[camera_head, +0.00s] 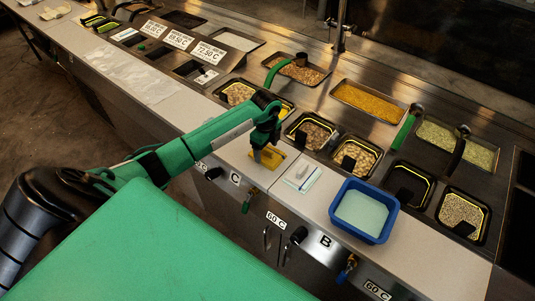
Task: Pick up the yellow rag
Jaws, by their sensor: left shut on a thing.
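The yellow rag (272,158) is on the pale counter ledge, at the tips of my left gripper (262,153). My left arm reaches in from the left and the gripper points down, its fingers shut on the rag. Part of the rag is hidden by the fingers. I cannot tell whether the rag is touching the counter or slightly raised. My right gripper is not in view.
A blue tub (339,222) of pale liquid and a small white cloth (301,174) sit right of the rag. Food trays (312,113) with handled scoops line the back. Knobs line the counter front (298,236). The counter ledge (437,252) at right is clear.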

